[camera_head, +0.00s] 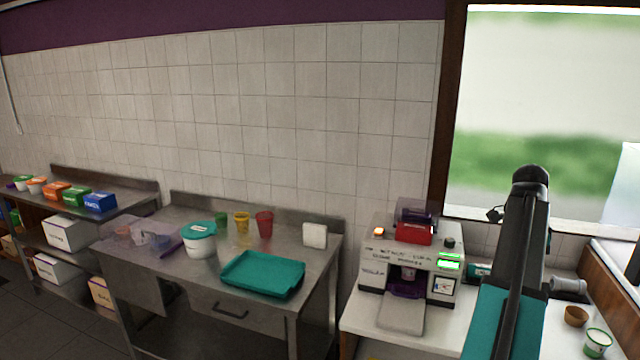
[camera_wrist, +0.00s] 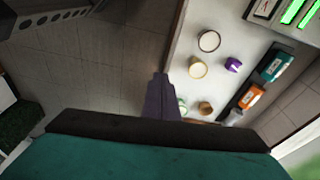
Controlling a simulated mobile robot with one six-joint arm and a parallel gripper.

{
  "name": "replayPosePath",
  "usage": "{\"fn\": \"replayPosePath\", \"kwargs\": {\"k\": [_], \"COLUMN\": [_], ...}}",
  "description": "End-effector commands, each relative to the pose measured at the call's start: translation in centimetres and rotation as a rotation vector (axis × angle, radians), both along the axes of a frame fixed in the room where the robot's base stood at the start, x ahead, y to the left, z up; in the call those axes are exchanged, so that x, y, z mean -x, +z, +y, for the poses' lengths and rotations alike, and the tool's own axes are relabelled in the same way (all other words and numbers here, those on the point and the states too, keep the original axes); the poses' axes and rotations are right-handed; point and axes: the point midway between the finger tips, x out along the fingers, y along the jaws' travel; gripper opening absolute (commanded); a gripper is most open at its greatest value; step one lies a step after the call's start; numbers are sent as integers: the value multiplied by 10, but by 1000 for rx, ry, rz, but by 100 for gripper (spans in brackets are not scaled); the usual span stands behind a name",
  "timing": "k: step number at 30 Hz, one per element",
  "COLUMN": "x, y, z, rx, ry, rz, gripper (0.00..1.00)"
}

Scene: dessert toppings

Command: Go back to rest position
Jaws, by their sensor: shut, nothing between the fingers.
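My gripper (camera_wrist: 160,77) shows in the wrist view as two dark purple-grey fingers, shut together with nothing between them. It hangs above the gap between the dark floor and the white counter. In the head view my arm stands upright at the right, in front of the window, and I cannot make out the fingers there. A white-and-green cup (camera_head: 597,342) and a brown cup (camera_head: 576,316) stand on the counter at the lower right. In the wrist view the brown cup (camera_wrist: 205,107) is just right of the fingers, and the green-rimmed cup (camera_wrist: 182,105) is partly hidden.
A dessert machine (camera_head: 412,262) stands on the white counter (camera_head: 362,318). A steel table (camera_head: 215,285) holds a teal tray (camera_head: 263,274), a white tub (camera_head: 199,242) and coloured cups. In the wrist view, a yellow cup (camera_wrist: 197,67) and purple item (camera_wrist: 233,64) are on the counter.

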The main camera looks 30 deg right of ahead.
Motion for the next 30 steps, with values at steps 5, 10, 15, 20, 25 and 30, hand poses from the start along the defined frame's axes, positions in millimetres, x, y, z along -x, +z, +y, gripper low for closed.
{"fn": "replayPosePath", "kwargs": {"k": [5,10,15,20,25,30], "x": [-37,-84,-125,-156,-182,-200], "y": [-35,-89,-146,-199,-254,-307], "z": [15,45,84,125,170,218], "rx": [-37,-96,-157,-210,-259,-306], "ry": [59,145,229,307,389,480], "rz": [19,54,95,135,177,218], "gripper": [0,0,0,0,0,0]}}
